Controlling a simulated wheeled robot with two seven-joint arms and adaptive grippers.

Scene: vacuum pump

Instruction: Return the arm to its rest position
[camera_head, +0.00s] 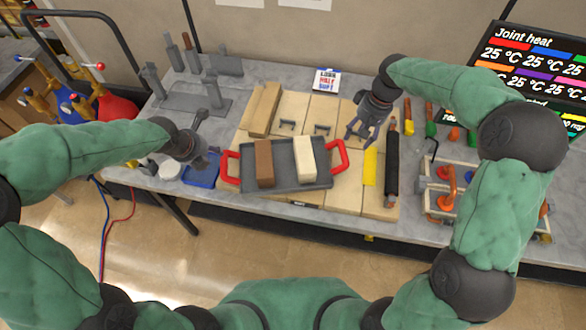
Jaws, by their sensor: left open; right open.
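My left arm, in a green sleeve, comes in from the left. Its gripper (205,158) is open and empty over the left part of the table, above a blue tray. My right arm rises on the right and bends back over the table. Its gripper (362,133) is open and empty, pointing down above the wooden boards, right of the grey tray and behind its right handle. Neither gripper holds anything.
A grey tray (284,183) with red handles carries a brown block (264,163) and a cream block (305,158). A blue tray (201,172) lies left. A tool crate (440,205), a dark roller (392,165) and a screen (530,60) stand right.

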